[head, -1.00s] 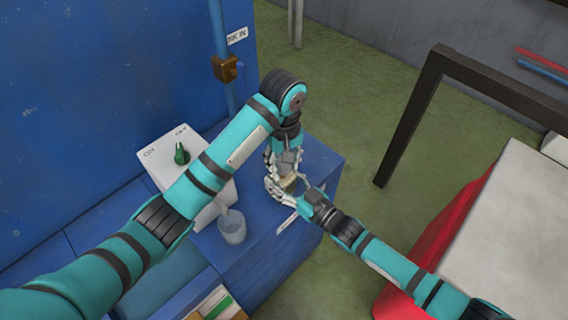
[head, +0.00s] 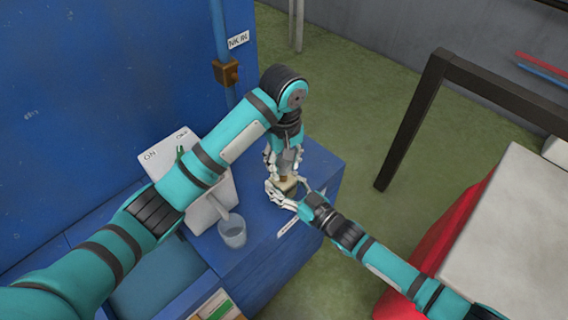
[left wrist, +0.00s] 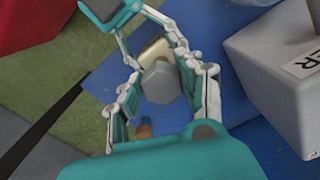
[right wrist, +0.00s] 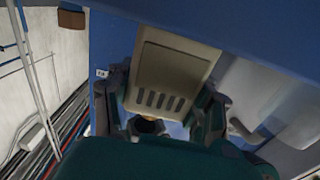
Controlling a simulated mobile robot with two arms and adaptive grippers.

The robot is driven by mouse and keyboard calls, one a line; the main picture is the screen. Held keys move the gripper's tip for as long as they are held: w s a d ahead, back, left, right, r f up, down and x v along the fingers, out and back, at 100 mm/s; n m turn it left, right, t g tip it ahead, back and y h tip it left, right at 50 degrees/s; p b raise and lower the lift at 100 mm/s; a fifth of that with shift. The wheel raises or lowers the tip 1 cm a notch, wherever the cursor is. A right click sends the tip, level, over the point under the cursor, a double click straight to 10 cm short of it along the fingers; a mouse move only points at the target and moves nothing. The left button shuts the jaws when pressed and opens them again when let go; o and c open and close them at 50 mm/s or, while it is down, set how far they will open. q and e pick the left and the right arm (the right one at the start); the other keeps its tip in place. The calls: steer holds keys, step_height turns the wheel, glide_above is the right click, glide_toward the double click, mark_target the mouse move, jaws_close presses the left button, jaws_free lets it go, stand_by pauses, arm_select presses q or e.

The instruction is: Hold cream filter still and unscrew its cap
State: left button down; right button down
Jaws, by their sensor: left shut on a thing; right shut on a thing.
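The cream filter (right wrist: 172,75) fills the middle of the right wrist view, a cream block with a row of dark slots. My right gripper (head: 285,190) is shut on its body above the blue bench. The filter also shows behind the cap in the left wrist view (left wrist: 154,50). The grey faceted cap (left wrist: 160,82) sits between the fingers of my left gripper (left wrist: 160,92), which is shut on it. In the head view my left gripper (head: 284,158) comes down from above, and the fingers hide much of the filter. Whether the cap has lifted off cannot be seen.
A brass-coloured pipe fitting (head: 227,72) and a dark frame (head: 415,115) are nearby.

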arm_select(q)
steer(key=shift+r, duration=2.1)
arm_select(e)
steer(key=shift+c, duration=2.2)
jaws_free()
steer(key=v, duration=1.2)
